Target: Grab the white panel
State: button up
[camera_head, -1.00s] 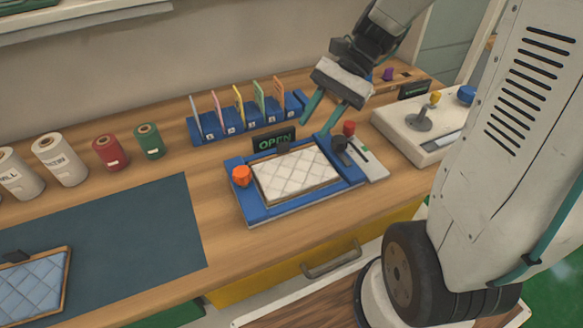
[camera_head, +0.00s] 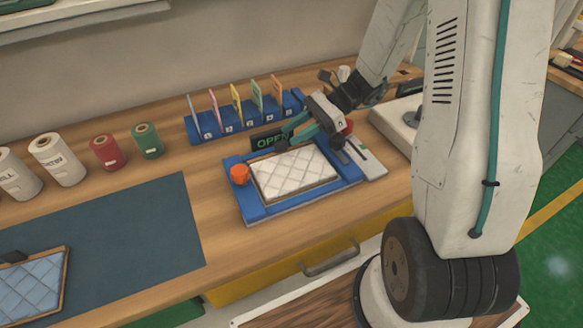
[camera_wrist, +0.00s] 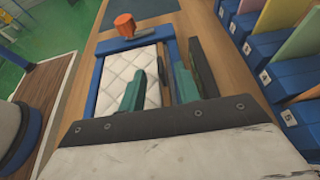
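The white quilted panel (camera_head: 294,173) has a thin wooden edge. It lies flat in the blue frame (camera_head: 254,212) on the bench, and it also shows in the wrist view (camera_wrist: 118,72). My gripper (camera_head: 296,136) is above the back right part of the frame, beside the "OPEN" sign (camera_head: 264,141). In the wrist view its teal fingers (camera_wrist: 161,82) are apart, with nothing held between them. The left finger overlaps the panel in that picture; whether they touch cannot be told.
An orange knob (camera_head: 239,175) sits at the frame's left corner. A blue rack (camera_head: 208,133) with coloured cards stands behind. Several spools (camera_head: 148,141) are at the left. A pale control box (camera_head: 392,124) is right.

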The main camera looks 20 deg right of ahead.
jog(key=shift+x, duration=1.1)
grip_shut()
